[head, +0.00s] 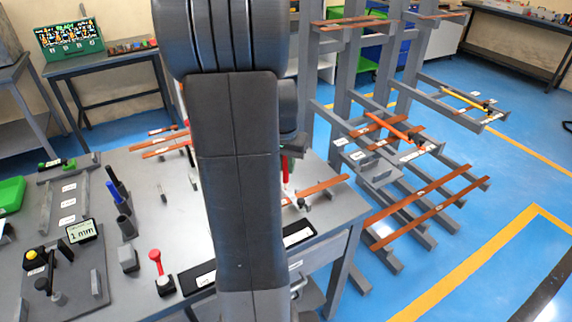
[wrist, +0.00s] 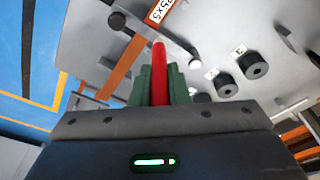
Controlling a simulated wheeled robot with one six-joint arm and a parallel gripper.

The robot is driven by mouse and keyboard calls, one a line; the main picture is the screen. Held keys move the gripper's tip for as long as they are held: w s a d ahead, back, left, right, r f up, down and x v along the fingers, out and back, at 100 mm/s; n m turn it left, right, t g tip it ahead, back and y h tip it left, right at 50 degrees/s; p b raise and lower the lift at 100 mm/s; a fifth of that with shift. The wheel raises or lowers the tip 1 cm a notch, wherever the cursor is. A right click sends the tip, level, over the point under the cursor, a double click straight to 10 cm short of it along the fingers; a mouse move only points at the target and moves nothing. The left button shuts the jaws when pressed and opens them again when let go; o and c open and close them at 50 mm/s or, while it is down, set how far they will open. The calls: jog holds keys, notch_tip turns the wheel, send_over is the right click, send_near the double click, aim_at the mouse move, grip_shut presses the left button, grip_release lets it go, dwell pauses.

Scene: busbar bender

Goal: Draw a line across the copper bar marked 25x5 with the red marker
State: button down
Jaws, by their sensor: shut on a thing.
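My gripper (wrist: 160,85) is shut on the red marker (wrist: 159,65), which stands between its green fingers in the wrist view. In the head view the marker (head: 286,170) shows just right of my arm, pointing down close to the copper bar (head: 323,186) on the table. I cannot tell whether its tip touches the bar. In the wrist view the copper bar (wrist: 122,70) runs diagonally to the left of the marker and carries a white label (wrist: 160,11) reading "25x5". My arm hides part of the bar in the head view.
Dark round knobs (wrist: 254,65) stand on the table near the bar. A rack (head: 420,150) with several copper bars stands at the right. A blue marker (head: 115,192) and a red-topped tool (head: 156,262) stand left of my arm. Bare tabletop (head: 185,225) lies between.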

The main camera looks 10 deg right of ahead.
jog(key=shift+r+p, duration=1.4)
jog(key=shift+r, duration=0.6)
